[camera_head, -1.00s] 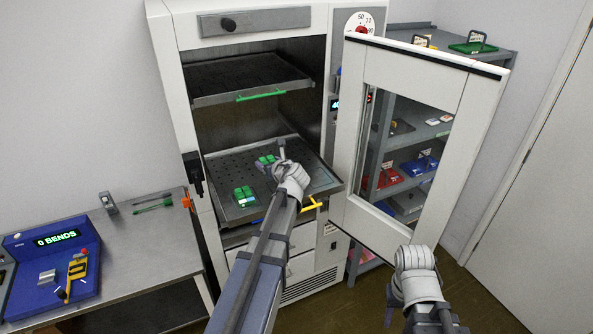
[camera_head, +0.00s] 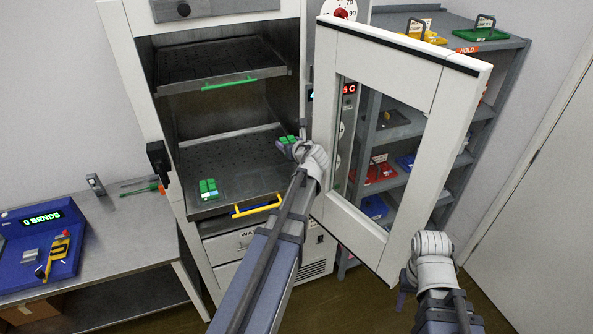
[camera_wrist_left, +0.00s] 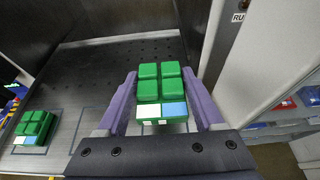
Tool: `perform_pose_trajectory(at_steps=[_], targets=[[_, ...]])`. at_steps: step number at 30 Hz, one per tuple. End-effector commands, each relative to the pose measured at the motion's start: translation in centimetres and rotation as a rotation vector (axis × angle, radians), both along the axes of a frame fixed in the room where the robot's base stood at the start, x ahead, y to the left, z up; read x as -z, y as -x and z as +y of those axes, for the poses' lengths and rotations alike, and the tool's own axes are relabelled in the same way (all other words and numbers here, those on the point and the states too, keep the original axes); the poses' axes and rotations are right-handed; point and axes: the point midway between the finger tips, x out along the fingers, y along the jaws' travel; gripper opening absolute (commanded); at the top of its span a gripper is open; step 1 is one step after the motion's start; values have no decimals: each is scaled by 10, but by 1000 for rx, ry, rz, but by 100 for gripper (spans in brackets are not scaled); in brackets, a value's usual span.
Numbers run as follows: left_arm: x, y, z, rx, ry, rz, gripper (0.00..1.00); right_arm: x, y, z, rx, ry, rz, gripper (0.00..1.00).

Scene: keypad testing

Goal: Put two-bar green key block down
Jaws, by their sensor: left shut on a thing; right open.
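The green key block (camera_head: 288,139) is between the fingers of my left gripper (camera_head: 286,149), over the right part of the lower pulled-out shelf. In the left wrist view the block (camera_wrist_left: 160,88) shows green keys with a white and a blue bar at its near end. The purple fingers of the left gripper (camera_wrist_left: 158,80) close on both its sides. I cannot tell whether its underside touches the shelf. A second, similar green block (camera_head: 208,189) sits on the shelf's left front; it also shows in the left wrist view (camera_wrist_left: 33,128). My right gripper (camera_head: 402,297) is open and empty, below the door.
The perforated lower shelf (camera_head: 230,165) has a yellow handle (camera_head: 257,206) and free room between the blocks. An upper shelf (camera_head: 220,74) hangs above. The open cabinet door (camera_head: 345,222) stands close to the right of my left gripper. A bench (camera_head: 130,235) is at left.

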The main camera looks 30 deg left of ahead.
Motion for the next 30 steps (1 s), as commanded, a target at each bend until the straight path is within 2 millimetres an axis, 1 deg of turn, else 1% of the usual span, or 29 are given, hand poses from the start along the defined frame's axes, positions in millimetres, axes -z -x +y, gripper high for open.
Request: perform_pose_trajectory(at_steps=[5,12,15,17,23,26,30], targets=[[13,0,0,0,0,0,14,13,0,0,-6,1,0,50],[50,0,0,0,0,0,14,50,0,0,-22,1,0,50],[62,0,0,0,0,0,14,62,0,0,-26,1,0,50],[65,0,0,0,0,0,14,65,-1,0,-25,1,0,50],[65,0,0,0,0,0,14,65,-1,0,-24,2,0,50],[73,0,0,0,0,0,14,73,-1,0,-24,1,-1,50],[91,0,0,0,0,0,14,91,-1,0,-22,1,-1,50]])
